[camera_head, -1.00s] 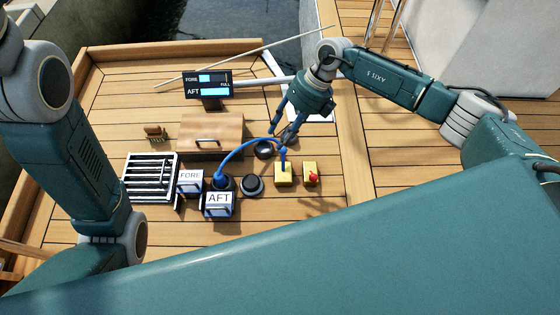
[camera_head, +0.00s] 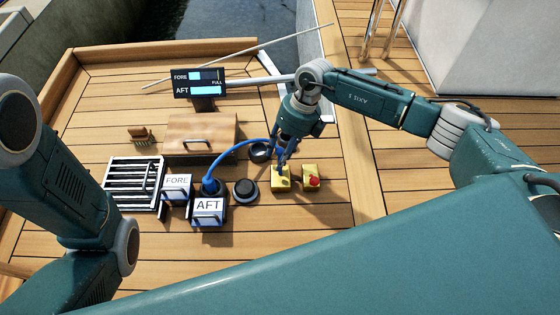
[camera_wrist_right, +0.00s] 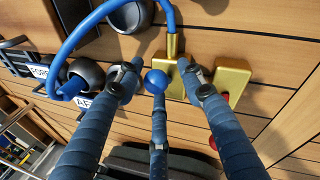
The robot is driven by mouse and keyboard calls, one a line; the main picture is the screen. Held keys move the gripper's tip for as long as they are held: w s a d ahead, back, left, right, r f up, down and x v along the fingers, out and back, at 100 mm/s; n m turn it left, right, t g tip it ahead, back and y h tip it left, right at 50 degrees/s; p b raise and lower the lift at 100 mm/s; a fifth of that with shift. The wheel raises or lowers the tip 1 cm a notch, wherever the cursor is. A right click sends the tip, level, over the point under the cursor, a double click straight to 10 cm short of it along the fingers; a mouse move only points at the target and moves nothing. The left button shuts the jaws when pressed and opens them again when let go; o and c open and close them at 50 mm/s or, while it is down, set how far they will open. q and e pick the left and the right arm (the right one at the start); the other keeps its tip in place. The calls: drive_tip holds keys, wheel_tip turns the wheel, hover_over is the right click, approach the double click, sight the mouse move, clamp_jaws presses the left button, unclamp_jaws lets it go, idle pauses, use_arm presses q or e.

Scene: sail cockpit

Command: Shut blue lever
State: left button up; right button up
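The blue lever shows as a round blue knob (camera_wrist_right: 156,80) in the right wrist view, in front of a yellow block (camera_wrist_right: 178,82). In the head view the yellow block (camera_head: 280,184) stands on the deck, and my fingers largely hide the lever. My right gripper (camera_head: 283,166) is just above this block, pointing down. In the right wrist view its fingers (camera_wrist_right: 160,82) are spread, with the knob between them; I cannot tell whether they touch it. My left arm is at the left of the head view, and its gripper is out of view.
A yellow block with a red button (camera_head: 314,181) stands close on the right. A blue hose (camera_head: 235,152) arches from the AFT-labelled box (camera_head: 208,208) towards the lever's block. The FORE box (camera_head: 176,184), a grille (camera_head: 133,184) and a level display (camera_head: 201,84) are left.

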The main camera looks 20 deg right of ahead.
drive_tip(key=shift+a+f, duration=0.2)
drive_tip(key=shift+f, duration=0.3)
